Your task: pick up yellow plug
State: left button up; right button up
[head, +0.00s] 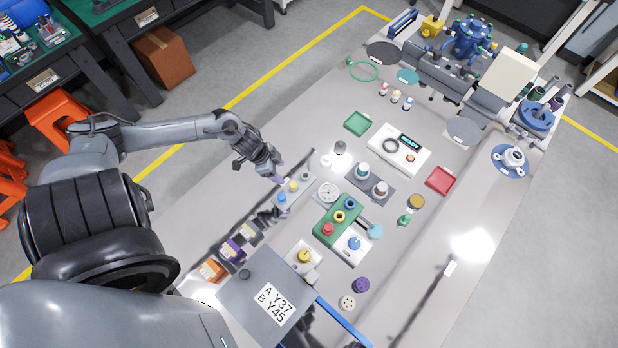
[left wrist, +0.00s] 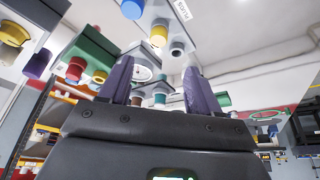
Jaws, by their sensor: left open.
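A yellow plug (head: 293,186) stands in a narrow grey block between a blue plug (head: 282,197) and a grey plug (head: 305,177). The left wrist view shows this yellow plug (left wrist: 159,38) at the top, beyond the fingers, with the blue plug (left wrist: 131,9) and grey plug (left wrist: 177,50) beside it. My left gripper (head: 276,174) is above the table's left side, just up and left of the block. Its purple fingers (left wrist: 157,78) are apart with nothing between them. Another yellow plug (head: 304,256) stands on a white base. My right gripper is not seen.
A green block (head: 325,239) with red, yellow and blue parts stands to the right of the grey block. A round dial (head: 328,192) lies between them. Small purple and orange boxes (head: 231,250) and a dark labelled panel (head: 240,299) are nearer. Bare table lies to the left.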

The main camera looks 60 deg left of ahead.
pick_arm(q)
jog(key=b, duration=0.1)
send_near(293, 184)
notch_tip(293, 184, down, 2)
jog(key=shift+w+b+x, duration=0.15)
jog(key=shift+b+x, duration=0.15)
jog(key=shift+x, duration=1.45)
jog(key=shift+w+b+x, duration=0.15)
jog(key=shift+b+x, duration=0.15)
jog(key=shift+x, duration=1.5)
jog(key=shift+d+r, duration=0.15)
jog(key=c, duration=1.1)
